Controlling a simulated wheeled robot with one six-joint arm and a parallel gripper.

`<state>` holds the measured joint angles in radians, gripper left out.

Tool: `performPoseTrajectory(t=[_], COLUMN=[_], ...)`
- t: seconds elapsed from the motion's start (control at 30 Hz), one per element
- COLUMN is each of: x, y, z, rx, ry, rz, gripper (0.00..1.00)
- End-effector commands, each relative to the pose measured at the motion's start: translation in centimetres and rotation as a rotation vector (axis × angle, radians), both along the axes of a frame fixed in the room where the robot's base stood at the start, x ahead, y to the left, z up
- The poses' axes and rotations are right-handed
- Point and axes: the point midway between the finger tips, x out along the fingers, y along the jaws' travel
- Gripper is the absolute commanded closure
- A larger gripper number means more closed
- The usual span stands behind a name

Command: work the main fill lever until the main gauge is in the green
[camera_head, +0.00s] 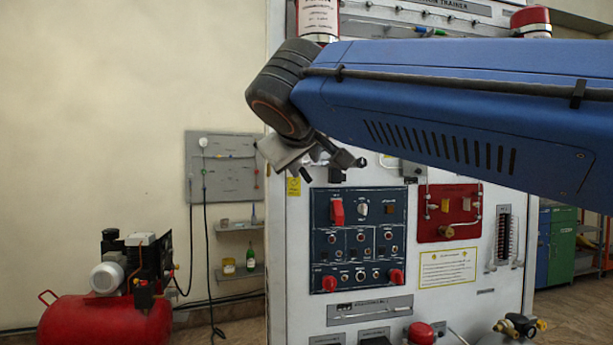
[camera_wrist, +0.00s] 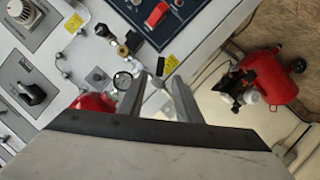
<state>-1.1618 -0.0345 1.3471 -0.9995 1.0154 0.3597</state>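My gripper (camera_wrist: 160,82) is seen in the wrist view with its two fingers apart, over the panel's edge; nothing clearly sits between them. In the head view my gripper (camera_head: 338,160) is in front of the panel's upper left, below my blue arm. I cannot make out for certain which part is the main fill lever. My arm hides much of the upper panel.
The white trainer panel (camera_head: 300,250) carries a dark switch board (camera_head: 325,240) and a red plate (camera_head: 432,225). A red dome (camera_wrist: 92,103) is left of the fingers in the wrist view. A red compressor (camera_head: 105,318) stands on the floor left. The space between is open.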

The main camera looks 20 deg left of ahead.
Motion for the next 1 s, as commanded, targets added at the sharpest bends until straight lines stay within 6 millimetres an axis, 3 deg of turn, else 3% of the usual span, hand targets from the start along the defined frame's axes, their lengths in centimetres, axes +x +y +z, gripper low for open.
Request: performPoseTrajectory(t=[0.3,0.5,0.7,1.0], x=[5.2,7.5,8.6,8.7], y=[1.6,2.4,2.7,2.8], z=[-1.8,-2.6,-3.0,-3.0], rx=[-0.001,0.0,0.0,0.0], ry=[0.0,0.001,0.001,0.0], rz=[-0.003,-0.001,-0.001,0.0], gripper=[0.69,0.69,0.69,0.69])
